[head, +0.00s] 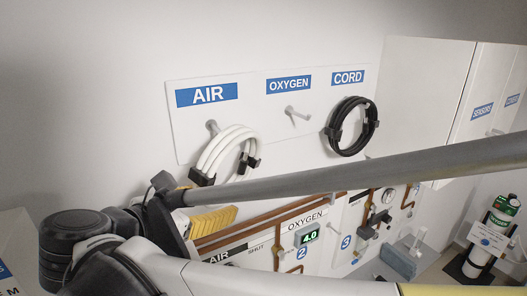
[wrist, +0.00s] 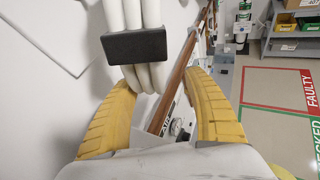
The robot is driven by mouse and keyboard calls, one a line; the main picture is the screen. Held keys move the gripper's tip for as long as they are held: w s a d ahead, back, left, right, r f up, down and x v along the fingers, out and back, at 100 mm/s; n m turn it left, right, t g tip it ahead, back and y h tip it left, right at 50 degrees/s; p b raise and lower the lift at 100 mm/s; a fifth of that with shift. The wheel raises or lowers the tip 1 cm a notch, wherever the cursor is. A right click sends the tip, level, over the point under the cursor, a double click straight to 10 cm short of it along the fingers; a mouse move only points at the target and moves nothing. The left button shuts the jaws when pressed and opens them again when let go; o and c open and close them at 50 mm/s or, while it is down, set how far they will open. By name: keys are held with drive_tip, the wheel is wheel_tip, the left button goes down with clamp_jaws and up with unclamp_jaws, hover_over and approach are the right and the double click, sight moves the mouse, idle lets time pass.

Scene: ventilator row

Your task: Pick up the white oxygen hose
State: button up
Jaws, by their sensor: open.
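A coiled white hose (head: 226,146) with black end fittings hangs on the peg under the AIR label in the head view. The peg (head: 296,113) under the OXYGEN label is bare. My gripper (head: 212,220) has yellow fingers and shows just below the coil, partly behind my arm. In the wrist view, the white hose strands (wrist: 152,76) and a black block (wrist: 135,45) across them lie ahead of my gripper (wrist: 160,78). The lower strands show between the two spread fingertips. I cannot tell whether a finger touches them. Nothing is gripped.
A black cord coil (head: 352,126) hangs under the CORD label (head: 348,77). Copper pipes (head: 270,228) and a gas panel with a green readout (head: 307,235) lie below the pegs. A green-topped cylinder (head: 497,220) stands at far right. White cabinets (head: 490,85) are on the right.

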sight(229, 198)
drive_tip(key=p+x, duration=0.1)
drive_tip(key=x, duration=0.3)
drive_tip(key=shift+w+d+p, duration=0.2)
drive_tip(key=shift+d+p, duration=0.1)
drive_tip(key=shift+p, duration=0.05)
drive_tip(key=shift+w+d+f, duration=0.1)
drive_tip(key=shift+w+f, duration=0.05)
drive_tip(key=shift+w, duration=0.2)
drive_tip(key=shift+s, duration=0.15)
drive_tip(key=shift+c, duration=0.9)
clamp_jaws()
